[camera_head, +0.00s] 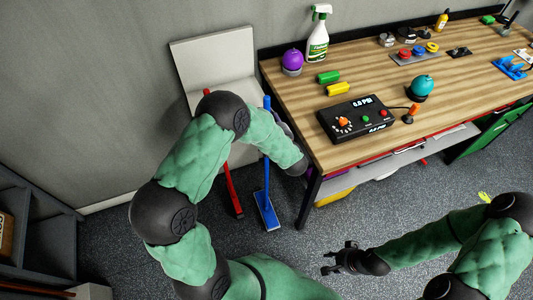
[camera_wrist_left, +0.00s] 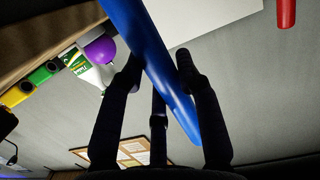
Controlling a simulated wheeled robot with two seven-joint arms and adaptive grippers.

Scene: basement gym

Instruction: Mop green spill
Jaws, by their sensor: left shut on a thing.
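The blue mop (camera_head: 267,208) stands upright, its flat blue head on the floor by the near left table leg. My left gripper (camera_wrist_left: 160,72) is shut on its blue handle (camera_wrist_left: 152,55), with one finger on each side in the left wrist view. In the head view my left arm mostly hides that gripper. A small yellow-green patch (camera_head: 484,197) lies on the floor at the right, close to my right arm; I cannot tell its full extent. My right gripper (camera_head: 338,259) is open and empty above the floor.
A red-handled tool (camera_head: 231,190) stands left of the mop, near a pale panel (camera_head: 200,62) on the wall. The wooden workbench (camera_head: 300,105) holds a spray bottle (camera_head: 318,35), a pressure box (camera_head: 355,118) and small items. A dark shelf (camera_head: 40,225) stands left. Grey floor (camera_head: 330,225) is clear in front.

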